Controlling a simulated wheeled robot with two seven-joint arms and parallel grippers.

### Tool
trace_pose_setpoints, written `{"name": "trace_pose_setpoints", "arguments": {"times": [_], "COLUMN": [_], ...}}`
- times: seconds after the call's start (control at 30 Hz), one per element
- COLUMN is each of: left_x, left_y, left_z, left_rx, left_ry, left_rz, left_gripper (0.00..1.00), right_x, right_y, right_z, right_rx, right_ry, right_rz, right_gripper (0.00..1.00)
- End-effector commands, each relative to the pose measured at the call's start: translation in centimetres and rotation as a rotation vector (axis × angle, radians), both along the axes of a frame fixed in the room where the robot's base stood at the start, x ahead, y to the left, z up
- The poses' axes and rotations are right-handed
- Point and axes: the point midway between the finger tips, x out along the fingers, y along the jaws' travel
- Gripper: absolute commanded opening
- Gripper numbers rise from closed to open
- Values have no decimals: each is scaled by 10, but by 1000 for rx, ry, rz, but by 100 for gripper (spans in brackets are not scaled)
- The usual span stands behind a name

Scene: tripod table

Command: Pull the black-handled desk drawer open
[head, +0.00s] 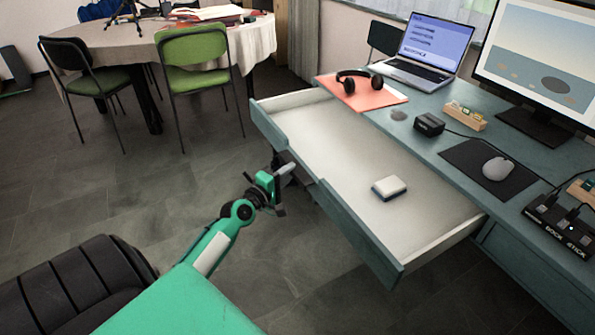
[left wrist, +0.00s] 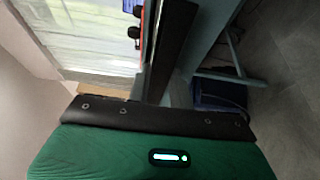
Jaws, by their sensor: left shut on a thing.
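The desk drawer (head: 365,235) stands pulled far out from the teal desk, with its pale inside showing. My left gripper (head: 286,172) is at the outer side of the drawer front, near its middle. It is shut on the black handle, which is mostly hidden by the gripper and the drawer front in the head view. In the left wrist view a long dark bar (left wrist: 173,45) runs up from the gripper body beside the teal front. My right gripper is in neither view.
A small white-and-blue box (head: 389,188) lies inside the drawer. The desk top (head: 425,160) holds a laptop (head: 430,48), headphones (head: 358,80), a monitor and a mouse (head: 497,168). A green chair (head: 196,62) and round table stand behind left.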

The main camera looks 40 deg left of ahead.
Motion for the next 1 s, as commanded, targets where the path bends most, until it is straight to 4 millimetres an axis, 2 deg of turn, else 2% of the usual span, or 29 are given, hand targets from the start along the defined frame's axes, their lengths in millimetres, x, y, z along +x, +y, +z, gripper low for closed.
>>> {"name": "trace_pose_setpoints", "arguments": {"times": [0.03,0.23,0.6,0.63,0.7,1.0], "left_x": [-5,-12,-13,-13,-13,-13], "left_y": [0,2,2,2,2,4], "left_z": [-8,-8,-8,-8,-7,-3], "left_rx": [1,1,0,-1,-1,0], "left_ry": [15,15,15,15,14,6], "left_rz": [-5,-6,-6,-6,-5,-3], "left_gripper": [0,0,0,27,40,40], "right_x": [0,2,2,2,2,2], "right_y": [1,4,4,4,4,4], "right_z": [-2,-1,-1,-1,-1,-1], "right_rx": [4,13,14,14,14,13], "right_ry": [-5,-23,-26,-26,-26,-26], "right_rz": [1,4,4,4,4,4], "right_gripper": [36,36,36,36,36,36]}}
